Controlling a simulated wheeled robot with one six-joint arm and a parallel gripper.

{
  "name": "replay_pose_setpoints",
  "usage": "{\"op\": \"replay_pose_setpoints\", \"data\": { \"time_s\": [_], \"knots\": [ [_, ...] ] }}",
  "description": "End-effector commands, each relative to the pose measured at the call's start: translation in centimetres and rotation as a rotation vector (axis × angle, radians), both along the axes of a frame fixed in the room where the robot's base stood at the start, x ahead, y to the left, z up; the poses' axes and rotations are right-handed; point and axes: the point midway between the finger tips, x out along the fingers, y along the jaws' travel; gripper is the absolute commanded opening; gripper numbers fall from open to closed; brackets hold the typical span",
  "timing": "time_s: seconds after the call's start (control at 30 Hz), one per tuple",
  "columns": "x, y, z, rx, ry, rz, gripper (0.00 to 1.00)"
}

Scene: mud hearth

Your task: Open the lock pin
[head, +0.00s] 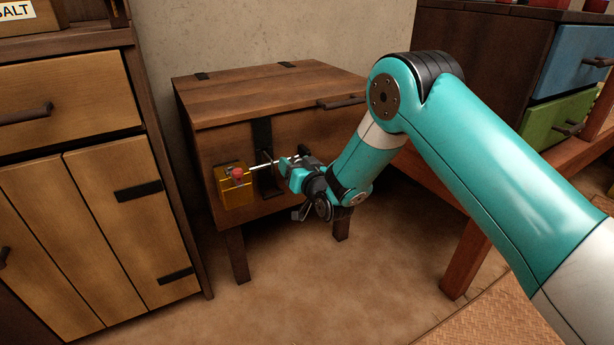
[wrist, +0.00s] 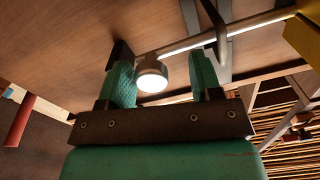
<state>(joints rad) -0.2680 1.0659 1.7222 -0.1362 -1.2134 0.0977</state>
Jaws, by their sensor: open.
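The lock pin (head: 260,162) is a thin, pale metal rod across the front of a wooden chest (head: 308,122). In the wrist view, the pin (wrist: 238,27) passes by a dark metal loop (wrist: 216,40) and has a bright round knob (wrist: 152,74) near one end. A brass-yellow block (head: 234,188) with a red knob (head: 238,174) sits at the pin's left in the head view. My gripper (head: 290,163) is at the pin's right end. In the wrist view, my gripper (wrist: 160,58) is open, with the knob between its fingers; I cannot tell whether they touch it.
A wooden cabinet (head: 100,210) stands close on the left. A dark cabinet with blue and green drawers (head: 560,120) stands on the right. The chest has a closed lid with a dark handle (head: 342,102) and stands on legs. The floor (head: 330,280) in front is clear.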

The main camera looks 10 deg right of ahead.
Motion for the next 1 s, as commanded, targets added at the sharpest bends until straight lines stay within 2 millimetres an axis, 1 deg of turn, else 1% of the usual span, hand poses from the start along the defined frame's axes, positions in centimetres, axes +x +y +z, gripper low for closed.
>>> {"op": "replay_pose_setpoints", "data": {
  "time_s": [0.13, 0.2, 0.4, 0.67, 1.0],
  "knots": [
    [-2.2, -0.8, 0.3, -0.001, 0.002, -0.002, 0.59],
    [-3.2, -1.1, -0.6, 0.001, 0.002, -0.002, 0.59],
    [-5.9, -1.9, -0.9, 0.000, -0.001, -0.002, 0.59],
    [-9.1, -2.9, -0.8, 0.001, -0.003, -0.002, 0.59],
    [-13.7, -4.3, -0.6, 0.000, -0.003, -0.001, 0.59]
  ]
}}
